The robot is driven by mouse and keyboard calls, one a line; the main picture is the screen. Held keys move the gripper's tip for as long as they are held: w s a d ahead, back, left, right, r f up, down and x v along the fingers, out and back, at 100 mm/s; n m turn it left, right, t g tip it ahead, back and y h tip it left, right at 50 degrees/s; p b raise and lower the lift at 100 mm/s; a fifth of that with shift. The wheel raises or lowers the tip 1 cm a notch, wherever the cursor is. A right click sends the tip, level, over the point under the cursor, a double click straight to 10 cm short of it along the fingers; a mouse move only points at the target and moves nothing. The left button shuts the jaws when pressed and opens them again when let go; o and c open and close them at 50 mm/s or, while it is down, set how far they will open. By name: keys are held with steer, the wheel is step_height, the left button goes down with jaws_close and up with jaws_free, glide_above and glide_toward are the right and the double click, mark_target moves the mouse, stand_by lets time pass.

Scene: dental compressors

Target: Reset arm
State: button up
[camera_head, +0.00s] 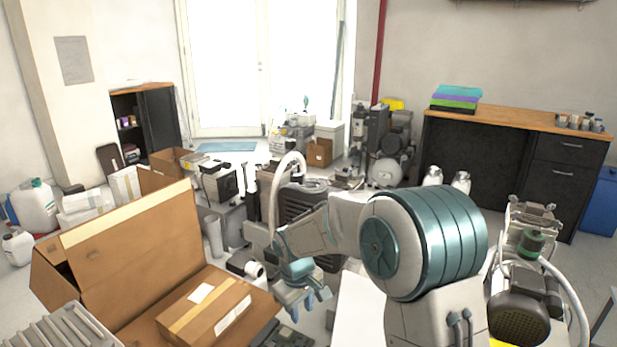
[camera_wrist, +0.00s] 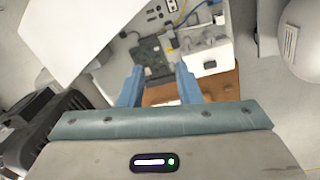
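My gripper (camera_head: 301,296) hangs low in the middle of the head view, at the end of my white and teal arm, to the right of an open cardboard box. In the wrist view my gripper (camera_wrist: 160,84) shows two blue fingers standing apart with nothing between them. Beyond the fingertips lie a green circuit board (camera_wrist: 152,58) and a white box-like device (camera_wrist: 208,52). The gripper appears to touch nothing, though its exact height above the things below cannot be told.
The open cardboard box (camera_head: 125,262) with a smaller taped box (camera_head: 207,305) stands close at left. A compressor motor (camera_head: 520,312) is at the right. A dark cabinet with a wooden top (camera_head: 520,115) stands behind.

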steer(key=s+d+r+m+p, duration=0.2)
steer(key=s+d+r+p, duration=0.25)
steer(key=r, duration=0.45)
steer(key=s+d+r+m+p, duration=0.25)
steer(key=s+d+r, duration=0.35)
steer(key=r, duration=0.3)
steer(key=s+d+r+m+t+p, duration=0.1)
steer(key=s+d+r+m+p, duration=0.3)
steer(key=s, duration=0.9)
step_height(320, 180, up, 6)
steer(key=d+p, duration=0.2)
steer(key=p, duration=0.2)
steer(key=shift+d+t+y, duration=0.15)
steer(key=shift+t+y, duration=0.15)
steer(key=shift+t, duration=0.1)
steer(key=shift+s+f+m, duration=0.1)
steer(key=shift+m, duration=0.15)
